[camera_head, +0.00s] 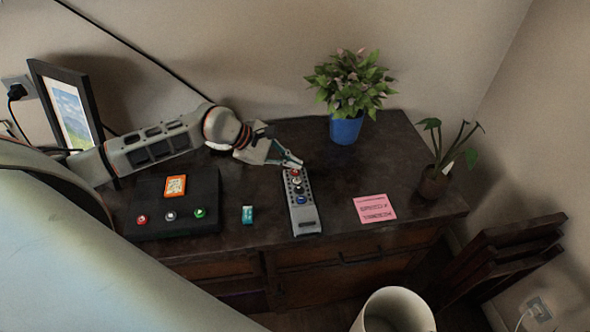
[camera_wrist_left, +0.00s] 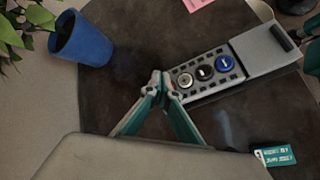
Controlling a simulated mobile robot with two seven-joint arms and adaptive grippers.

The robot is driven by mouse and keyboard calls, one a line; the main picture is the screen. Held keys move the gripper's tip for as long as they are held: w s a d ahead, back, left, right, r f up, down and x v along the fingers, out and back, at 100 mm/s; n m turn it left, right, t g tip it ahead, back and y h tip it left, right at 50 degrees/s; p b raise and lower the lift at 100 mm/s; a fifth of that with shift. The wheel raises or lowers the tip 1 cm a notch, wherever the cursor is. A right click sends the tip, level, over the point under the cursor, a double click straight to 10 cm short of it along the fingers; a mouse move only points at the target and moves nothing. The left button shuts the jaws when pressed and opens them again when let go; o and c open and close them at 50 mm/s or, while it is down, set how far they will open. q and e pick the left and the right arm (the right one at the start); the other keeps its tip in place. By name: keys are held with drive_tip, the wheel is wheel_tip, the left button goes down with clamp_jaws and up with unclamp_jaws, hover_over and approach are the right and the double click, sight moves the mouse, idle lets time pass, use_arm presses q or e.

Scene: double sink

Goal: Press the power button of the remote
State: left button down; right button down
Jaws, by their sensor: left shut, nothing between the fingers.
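The remote (camera_head: 303,214) is a long grey handset lying on the dark cabinet top, with a column of round buttons. In the head view its red button (camera_head: 295,173) is at the far end, right at my left gripper (camera_head: 298,164). My left gripper is shut and empty, its tips pointing down at that end. In the left wrist view the closed fingertips (camera_wrist_left: 160,83) overlap the remote's near end and hide the red button. The white, black and blue buttons of the remote (camera_wrist_left: 205,72) show beside them. I cannot tell whether the tips touch the button. My right gripper is not identifiable.
A black box (camera_head: 180,228) with buttons and an orange label stands left of the remote. A pink note (camera_head: 374,208) lies right. A blue-potted plant (camera_head: 346,128) stands behind, and a smaller plant (camera_head: 433,184) stands far right.

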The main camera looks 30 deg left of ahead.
sight(293, 172)
use_arm(q)
drive_tip(key=shift+r+p, duration=1.25)
drive_tip(key=shift+r, duration=1.25)
